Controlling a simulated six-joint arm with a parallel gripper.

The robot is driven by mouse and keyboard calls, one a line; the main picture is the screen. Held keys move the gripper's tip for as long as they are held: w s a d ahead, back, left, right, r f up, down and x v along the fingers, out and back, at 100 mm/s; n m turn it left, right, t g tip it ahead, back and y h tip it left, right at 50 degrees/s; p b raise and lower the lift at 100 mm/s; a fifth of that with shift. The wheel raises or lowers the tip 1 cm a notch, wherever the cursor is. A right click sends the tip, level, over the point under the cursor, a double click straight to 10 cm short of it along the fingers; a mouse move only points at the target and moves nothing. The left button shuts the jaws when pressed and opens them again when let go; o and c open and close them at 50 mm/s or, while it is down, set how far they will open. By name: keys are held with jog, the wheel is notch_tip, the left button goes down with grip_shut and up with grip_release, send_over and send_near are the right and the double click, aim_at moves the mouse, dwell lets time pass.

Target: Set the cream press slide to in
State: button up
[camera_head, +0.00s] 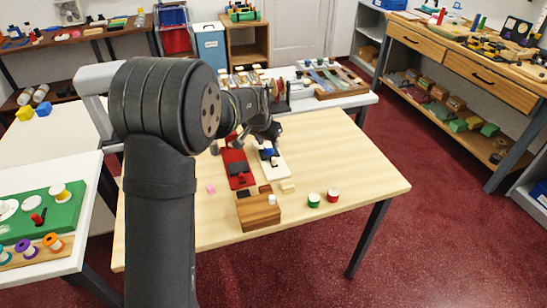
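The cream press (281,172) is a narrow, light board on the wooden table, right of the red press. My gripper (272,137) is over the far end of the cream press, close to the blue part. The arm links hide part of it. Its fingers are too small and dark to tell open from shut, or whether they touch the press.
The red press (236,156) lies close on the left. Green (314,200) and red (333,195) spools stand to the right. The table's right side (365,165) is clear.

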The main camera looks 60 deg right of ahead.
aim_at(274, 158)
jog(key=x, duration=1.1)
jog(key=shift+d, duration=0.15)
grip_shut()
